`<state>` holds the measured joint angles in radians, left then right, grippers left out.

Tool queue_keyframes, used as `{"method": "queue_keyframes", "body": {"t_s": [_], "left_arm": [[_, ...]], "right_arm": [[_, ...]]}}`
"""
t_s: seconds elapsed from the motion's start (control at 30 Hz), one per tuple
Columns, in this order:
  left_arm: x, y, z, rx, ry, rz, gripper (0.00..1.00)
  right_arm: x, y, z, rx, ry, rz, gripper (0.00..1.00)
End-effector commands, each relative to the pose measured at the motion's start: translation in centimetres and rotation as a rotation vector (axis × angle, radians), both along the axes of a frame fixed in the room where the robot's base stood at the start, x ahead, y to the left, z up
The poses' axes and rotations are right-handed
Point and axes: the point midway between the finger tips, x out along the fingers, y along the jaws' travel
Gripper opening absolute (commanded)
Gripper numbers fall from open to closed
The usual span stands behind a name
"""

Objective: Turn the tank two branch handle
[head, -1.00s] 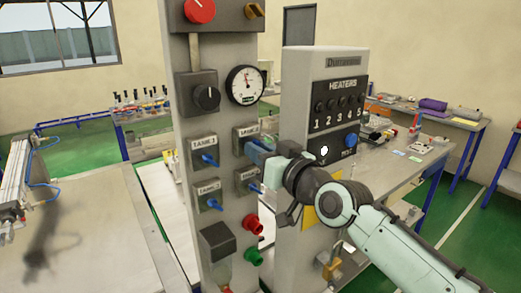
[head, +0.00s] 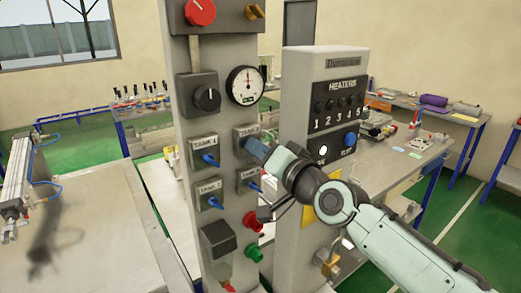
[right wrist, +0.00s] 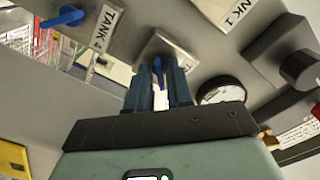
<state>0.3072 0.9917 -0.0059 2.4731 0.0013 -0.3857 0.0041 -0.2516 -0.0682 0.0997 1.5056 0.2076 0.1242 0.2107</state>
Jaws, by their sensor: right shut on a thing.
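The tank two branch handle is a small blue lever on a plate (head: 247,130) at the upper right of the valve group on the grey column. In the right wrist view the blue handle (right wrist: 158,70) stands between my fingers, in front of its labelled plate (right wrist: 180,48). My right gripper (head: 257,148) is shut on it, reaching in from the right; the fingers (right wrist: 160,92) also show in the right wrist view. In the head view the gripper hides the handle. My left gripper is not in view.
Other blue valve handles are close by: tank 1 (head: 209,159), one below it (head: 214,203), and tank 4 (right wrist: 66,15). A gauge (head: 246,86) sits above the gripped valve. The heater cabinet (head: 327,65) stands right behind my right gripper. Red (head: 252,222) and green (head: 254,252) buttons are below.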

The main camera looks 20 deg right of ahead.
Motion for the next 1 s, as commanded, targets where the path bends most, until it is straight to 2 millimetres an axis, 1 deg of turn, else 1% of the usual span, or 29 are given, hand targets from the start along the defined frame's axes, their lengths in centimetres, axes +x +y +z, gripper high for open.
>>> {"method": "queue_keyframes", "body": {"t_s": [0.47,0.5,0.53,0.83,0.93,1.0], "left_arm": [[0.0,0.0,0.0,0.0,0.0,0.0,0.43],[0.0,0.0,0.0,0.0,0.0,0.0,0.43],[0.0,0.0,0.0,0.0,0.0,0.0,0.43],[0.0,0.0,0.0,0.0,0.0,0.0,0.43],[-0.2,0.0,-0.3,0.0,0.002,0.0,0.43],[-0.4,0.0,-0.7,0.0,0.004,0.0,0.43]], "right_arm": [[0.0,-0.1,0.1,0.015,0.002,-0.001,0.0],[0.0,-0.1,0.1,0.015,0.002,-0.001,0.27],[0.0,-0.1,0.1,0.015,0.003,-0.002,0.32],[-0.1,-0.1,0.0,0.013,0.003,-0.001,0.32],[-0.8,-0.4,0.0,0.013,0.002,-0.002,0.32],[-1.7,-0.7,-0.1,0.013,0.003,-0.001,0.32]]}}
